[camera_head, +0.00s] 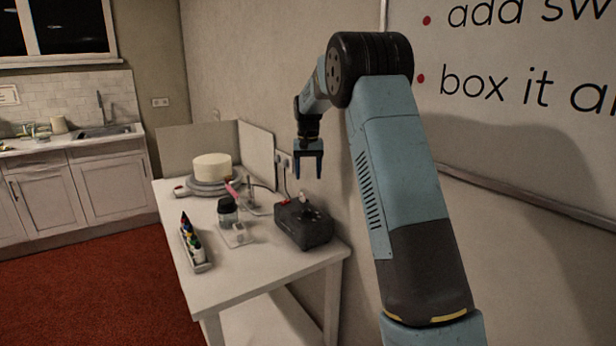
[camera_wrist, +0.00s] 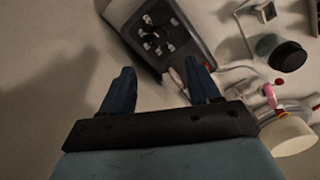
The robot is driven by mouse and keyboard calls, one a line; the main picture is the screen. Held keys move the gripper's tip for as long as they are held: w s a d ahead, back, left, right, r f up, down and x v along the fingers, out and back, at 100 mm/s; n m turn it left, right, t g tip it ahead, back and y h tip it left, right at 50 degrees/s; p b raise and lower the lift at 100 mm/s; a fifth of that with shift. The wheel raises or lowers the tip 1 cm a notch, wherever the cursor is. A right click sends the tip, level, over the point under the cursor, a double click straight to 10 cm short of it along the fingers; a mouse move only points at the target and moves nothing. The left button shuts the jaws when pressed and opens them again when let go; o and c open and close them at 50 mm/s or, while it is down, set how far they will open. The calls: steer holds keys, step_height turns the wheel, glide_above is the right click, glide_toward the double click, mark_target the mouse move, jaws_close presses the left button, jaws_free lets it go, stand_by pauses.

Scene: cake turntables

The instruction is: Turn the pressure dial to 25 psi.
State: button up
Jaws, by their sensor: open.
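A dark compressor box (camera_head: 303,225) stands on the white table near its right edge, with small fittings on top. In the wrist view its top (camera_wrist: 176,22) shows a round dial face (camera_wrist: 155,36) with pale marks around it. I cannot read the marks or the setting. My gripper (camera_head: 308,172) hangs above and behind the box, pointing down, apart from it. In the wrist view its two blue fingers (camera_wrist: 162,82) are spread with nothing between them, and the dial lies beyond the fingertips.
A white cake (camera_head: 212,167) sits on a turntable (camera_head: 207,187) at the back. A dark-lidded jar (camera_head: 228,212) and a tray of colour bottles (camera_head: 196,246) stand left of the box. The wall is close on the right. The table's front (camera_head: 235,288) is clear.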

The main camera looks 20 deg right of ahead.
mark_target(308, 210)
step_height(308, 210, down, 14)
steer(key=m, duration=0.7)
steer(key=shift+w+r, duration=0.15)
steer(key=shift+r, duration=0.05)
stand_by(0.3)
steer(key=shift+c, duration=0.3)
steer(key=c, duration=1)
steer(key=shift+o, duration=0.2)
